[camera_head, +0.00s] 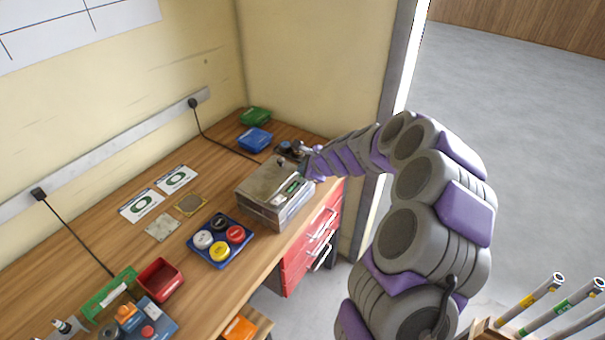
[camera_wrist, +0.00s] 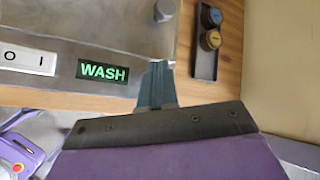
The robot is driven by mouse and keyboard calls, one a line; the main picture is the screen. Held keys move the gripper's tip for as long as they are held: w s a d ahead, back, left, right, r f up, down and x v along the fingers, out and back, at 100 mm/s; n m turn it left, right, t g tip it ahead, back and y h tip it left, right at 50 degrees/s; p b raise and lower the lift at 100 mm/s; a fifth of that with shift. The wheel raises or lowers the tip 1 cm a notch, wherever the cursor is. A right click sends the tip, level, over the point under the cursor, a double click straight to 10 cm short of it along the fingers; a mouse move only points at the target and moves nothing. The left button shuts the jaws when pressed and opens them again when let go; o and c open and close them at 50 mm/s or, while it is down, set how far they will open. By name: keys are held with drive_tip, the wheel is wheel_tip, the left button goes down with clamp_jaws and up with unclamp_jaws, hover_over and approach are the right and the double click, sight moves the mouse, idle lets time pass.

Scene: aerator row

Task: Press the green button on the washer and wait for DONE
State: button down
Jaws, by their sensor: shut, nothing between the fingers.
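The washer (camera_head: 262,190) is a grey metal box near the bench's front edge, below a blue bin in the head view. In the wrist view its front panel carries a white rocker switch (camera_wrist: 28,58) and a dark display (camera_wrist: 103,72) reading WASH in green letters. My gripper (camera_wrist: 157,78) is shut and empty, its fingertips at the front panel just right of the display. I cannot tell whether they touch the panel. The green button is not visible; the fingers cover that part of the panel. In the head view my arm reaches the washer's right end.
A blue tray of round coloured-lid jars (camera_head: 220,241) sits left of the washer. A dark tray with two round caps (camera_wrist: 206,62) lies right of it in the wrist view. Blue (camera_head: 254,139) and green (camera_head: 255,116) bins stand behind. Red drawers (camera_head: 310,250) are under the bench.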

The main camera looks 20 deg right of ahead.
idle(0.4)
drive_tip(key=shift+r+p, duration=0.85)
drive_tip(key=shift+p, duration=0.15)
wheel_tip(320, 180, up, 5)
drive_tip(key=p, duration=0.5)
idle(0.4)
